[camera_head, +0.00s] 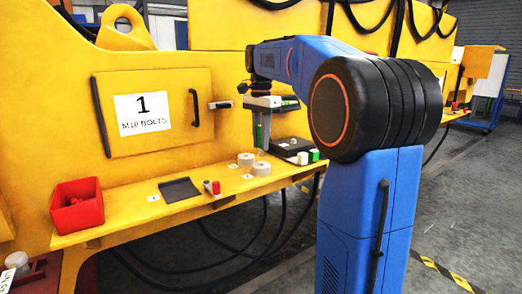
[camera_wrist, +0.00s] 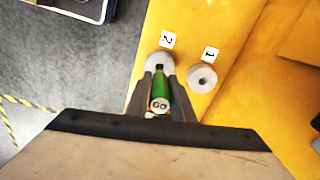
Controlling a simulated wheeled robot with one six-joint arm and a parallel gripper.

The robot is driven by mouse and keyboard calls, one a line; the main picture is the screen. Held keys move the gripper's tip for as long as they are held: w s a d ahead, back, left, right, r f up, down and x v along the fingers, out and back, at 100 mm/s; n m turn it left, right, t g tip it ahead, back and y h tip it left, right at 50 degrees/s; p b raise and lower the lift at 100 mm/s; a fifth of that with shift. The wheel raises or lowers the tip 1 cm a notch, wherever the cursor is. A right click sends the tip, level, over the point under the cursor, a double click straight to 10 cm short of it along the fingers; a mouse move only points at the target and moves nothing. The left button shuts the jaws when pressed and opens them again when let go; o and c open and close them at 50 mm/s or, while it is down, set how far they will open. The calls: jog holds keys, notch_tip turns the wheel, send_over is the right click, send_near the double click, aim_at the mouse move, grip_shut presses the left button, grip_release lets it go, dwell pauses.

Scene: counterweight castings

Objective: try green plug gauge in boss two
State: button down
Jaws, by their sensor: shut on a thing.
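My gripper (camera_wrist: 159,88) is shut on the green plug gauge (camera_wrist: 161,92), whose end marked GO faces the wrist camera. The gauge's dark far end overlaps the round grey boss two (camera_wrist: 159,59), by the label 2. I cannot tell whether the tip is in the bore or just above it. Boss one (camera_wrist: 203,78), with an open dark hole, stands beside it by the label 1. In the head view my gripper (camera_head: 262,147) points down at the ledge, just above boss two (camera_head: 261,168); boss one (camera_head: 245,159) is behind to the left.
On the yellow ledge (camera_head: 150,217) are a red bin (camera_head: 77,205), a dark flat tray (camera_head: 180,190) and a small red-and-grey item (camera_head: 212,187). A black holder (camera_head: 291,146) with a green block (camera_head: 314,155) stands to the right of the bosses. The ledge's front edge is close to boss two.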

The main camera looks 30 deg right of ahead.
notch_tip(320, 180, up, 6)
jog(key=shift+f, duration=3.85)
jog(key=shift+f, duration=1.15)
jog(key=c, duration=1.5)
grip_release()
jog(key=shift+o, duration=0.2)
notch_tip(320, 180, up, 17)
jog(key=shift+r, duration=0.2)
